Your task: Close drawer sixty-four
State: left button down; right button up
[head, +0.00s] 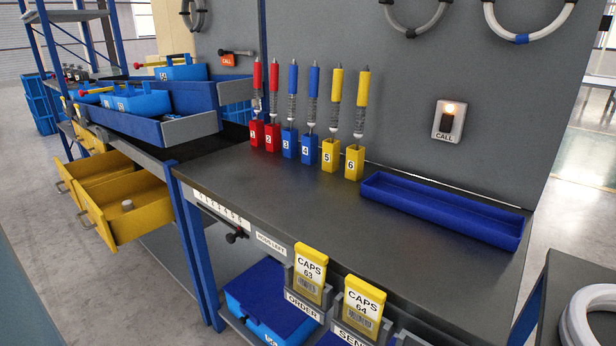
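Two yellow drawers stand pulled out under the bench at the left. The nearer drawer (130,222) is open and holds a small pale round object (127,205). The farther drawer (92,166) is also open, just behind it. I cannot read a number on either drawer. A yellow card marked CAPS 64 (362,309) stands in a grey holder at the front edge of the middle bench. A matching CAPS 63 card (310,274) stands left of it. Neither of my grippers is in view.
The dark bench top (270,185) carries several numbered coloured holders with tools and an empty blue tray (440,208). Blue bins (195,112) sit above the drawers. A blue box (265,300) lies on the lower shelf. The floor left of the drawers (40,215) is clear.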

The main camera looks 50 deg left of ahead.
aim_at(153, 209)
jog(key=u, duration=3)
jog(key=z, duration=0.75)
jog(key=i+j+z, duration=0.15)
jog(key=j+z, duration=0.15)
jog(key=i+j+z, duration=0.1)
jog(key=j+z, duration=0.2)
jog(key=j, duration=0.15)
jog(key=j+z, duration=0.35)
jog(key=i+j, duration=0.05)
jog(key=j, duration=0.05)
